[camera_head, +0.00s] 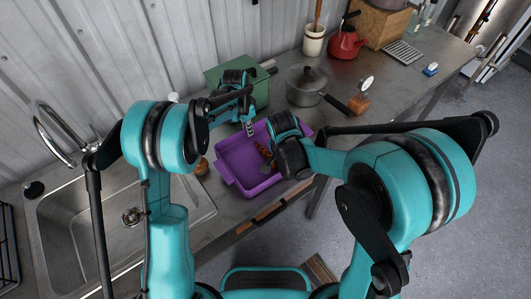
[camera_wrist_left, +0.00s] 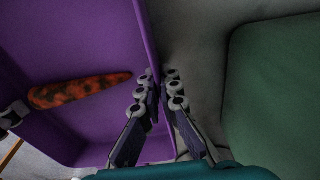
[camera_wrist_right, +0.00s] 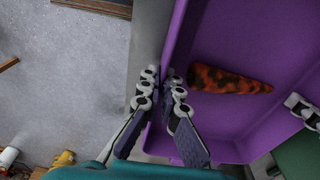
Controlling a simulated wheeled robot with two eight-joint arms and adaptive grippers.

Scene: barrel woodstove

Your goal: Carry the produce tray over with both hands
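The purple produce tray (camera_head: 232,153) is at the counter's front edge, right of the sink. I cannot tell whether it touches the counter. An orange-brown carrot (camera_head: 264,152) lies in it, also seen in the left wrist view (camera_wrist_left: 80,91) and right wrist view (camera_wrist_right: 228,80). My left gripper (camera_head: 250,128) is at the tray's far wall, its fingers (camera_wrist_left: 158,88) close together on either side of the rim. My right gripper (camera_wrist_right: 163,82) pinches the opposite, near wall the same way. In the head view its fingertips are hidden behind its own body.
A green box (camera_head: 262,92) stands just behind the tray. The sink (camera_head: 90,220) lies left. A red kettle (camera_head: 346,42) is further back. Bare counter (camera_head: 395,82) shows at right.

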